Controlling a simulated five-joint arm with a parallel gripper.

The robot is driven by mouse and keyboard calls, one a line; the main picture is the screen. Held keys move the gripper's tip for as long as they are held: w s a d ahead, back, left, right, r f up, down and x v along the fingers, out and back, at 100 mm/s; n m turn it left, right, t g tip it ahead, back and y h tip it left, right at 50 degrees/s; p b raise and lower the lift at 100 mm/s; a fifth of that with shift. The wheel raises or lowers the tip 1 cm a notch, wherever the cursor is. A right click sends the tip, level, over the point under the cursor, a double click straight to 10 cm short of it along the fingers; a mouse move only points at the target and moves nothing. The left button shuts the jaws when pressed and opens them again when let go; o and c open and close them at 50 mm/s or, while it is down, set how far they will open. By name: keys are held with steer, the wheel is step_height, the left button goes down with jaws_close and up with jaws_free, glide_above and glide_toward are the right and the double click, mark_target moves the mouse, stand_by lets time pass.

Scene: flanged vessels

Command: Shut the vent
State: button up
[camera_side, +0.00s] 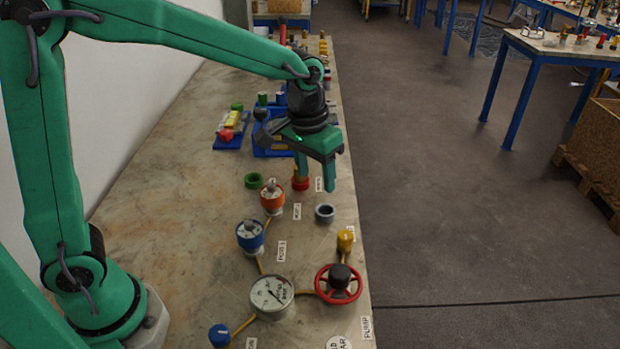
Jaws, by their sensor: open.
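My gripper (317,180) is open and points down over the bench, above the flanged parts. A red part with an orange-brown top (300,181) shows at its left finger; I cannot tell whether they touch. No label reads clearly as the vent. A yellow knob (345,241) stands to the right, nearer the camera. A red handwheel with a black hub (338,284) is below it, and a blue knob (219,335) is at the front left. Brass-coloured pipes join these to a round white gauge (272,297). Whether any valve is open or shut is unclear.
An orange-collared vessel (272,198) and a blue-collared vessel (250,237) stand left of my gripper. A green ring (254,181) and a grey ring (325,213) lie nearby. Blue trays (229,143) with small parts are behind.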

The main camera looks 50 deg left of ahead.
steer(key=g, duration=0.1)
glide_above(346, 234)
step_height(346, 234, down, 8)
steer(key=shift+r, duration=0.2)
steer(key=shift+f, duration=3.9)
steer(key=shift+c, duration=0.2)
steer(key=c, duration=0.9)
